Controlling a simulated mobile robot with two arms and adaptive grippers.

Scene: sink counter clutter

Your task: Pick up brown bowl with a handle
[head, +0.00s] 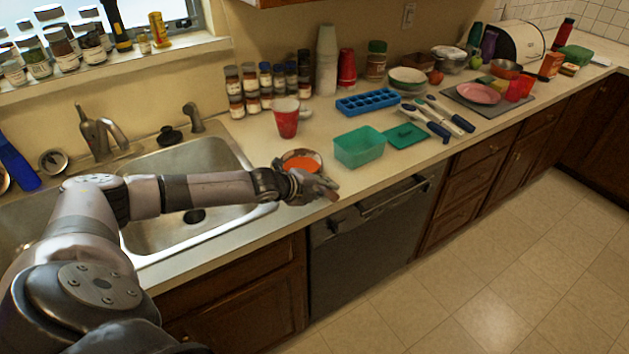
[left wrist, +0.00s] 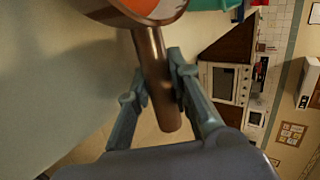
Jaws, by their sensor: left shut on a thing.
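The brown bowl with a handle (head: 301,153) is at the counter's front edge beside the sink, with an orange-red inside. In the left wrist view its rim (left wrist: 184,10) shows at the top, and its brown handle (left wrist: 152,60) runs down between my fingers. My left gripper (head: 325,190) is shut on the handle, with one finger on each side (left wrist: 160,85). In the head view the gripper and wrist hide the handle and the near part of the bowl. I cannot tell whether the bowl touches the counter. My right gripper is not in view.
A teal container (head: 359,148) stands close to the right of the bowl, and a red cup (head: 286,120) stands behind it. The sink (head: 185,160) is to the left. Spice jars (head: 250,88) and a blue ice tray (head: 367,102) are farther back.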

